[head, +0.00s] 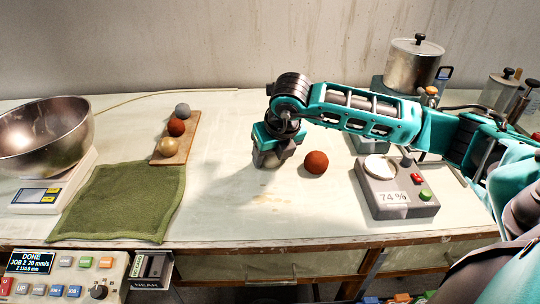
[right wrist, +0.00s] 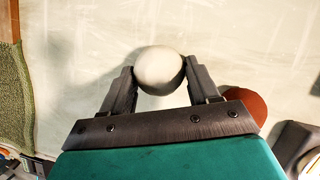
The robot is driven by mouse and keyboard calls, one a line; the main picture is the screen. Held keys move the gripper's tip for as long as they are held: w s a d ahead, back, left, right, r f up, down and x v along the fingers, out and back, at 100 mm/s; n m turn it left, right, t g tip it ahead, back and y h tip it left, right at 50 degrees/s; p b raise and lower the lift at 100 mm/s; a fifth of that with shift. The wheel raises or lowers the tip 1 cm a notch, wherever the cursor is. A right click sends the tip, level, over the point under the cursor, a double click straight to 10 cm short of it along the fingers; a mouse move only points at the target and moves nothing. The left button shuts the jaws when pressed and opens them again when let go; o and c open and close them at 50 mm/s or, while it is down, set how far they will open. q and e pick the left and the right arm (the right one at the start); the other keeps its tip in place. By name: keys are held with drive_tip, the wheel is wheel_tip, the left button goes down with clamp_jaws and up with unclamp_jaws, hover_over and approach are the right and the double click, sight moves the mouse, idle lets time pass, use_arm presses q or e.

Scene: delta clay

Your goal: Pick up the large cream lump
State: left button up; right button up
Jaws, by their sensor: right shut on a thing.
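The large cream lump (right wrist: 160,68) is round and pale in the right wrist view, between the two dark fingers of my right gripper (right wrist: 162,82). The fingers touch it on both sides, and the gripper is shut on it. In the head view my right gripper (head: 268,160) points down low over the pale table, left of a red-brown ball. The gripper hides the lump there, so I cannot tell whether it touches the table. My left gripper is not in view.
The red-brown ball (head: 316,162) lies close to the right gripper. A grey box (head: 388,198) reading 74 % stands further right. At left are a wooden board (head: 188,132) with three balls, a green cloth (head: 120,203) and a metal bowl (head: 45,135) on a scale.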

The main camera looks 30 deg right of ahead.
drive_tip(key=c, duration=0.4)
drive_tip(key=shift+r, duration=0.1)
wheel_tip(320, 180, up, 20)
drive_tip(key=p, duration=0.1)
drive_tip(key=shift+a, duration=0.1)
idle(0.5)
